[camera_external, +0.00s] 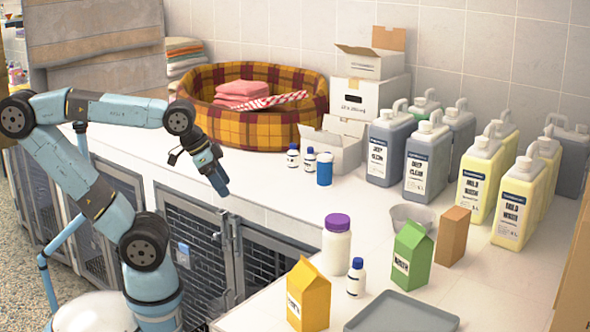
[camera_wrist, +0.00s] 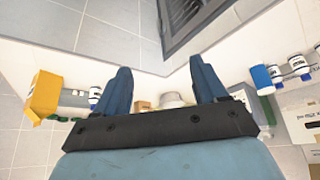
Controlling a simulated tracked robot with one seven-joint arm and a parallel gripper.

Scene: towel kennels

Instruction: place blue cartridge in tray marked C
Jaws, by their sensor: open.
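A blue cylinder (camera_external: 324,170), which looks like the blue cartridge, stands upright on the white counter in front of a small open box. It also shows at the right of the wrist view (camera_wrist: 261,80). A grey tray (camera_external: 400,316) lies at the front right of the counter, cut off by the picture's lower edge. I see no letter C on it. My gripper (camera_external: 218,184) is in the air near the counter's front edge, left of the cylinder and apart from it. In the wrist view its two blue fingers (camera_wrist: 160,70) are spread with nothing between them.
White bottles, a yellow carton (camera_external: 309,295), a green carton (camera_external: 411,255) and a brown box (camera_external: 453,236) stand near the tray. Several large jugs stand at the back right. A plaid pet bed (camera_external: 258,131) lies behind.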

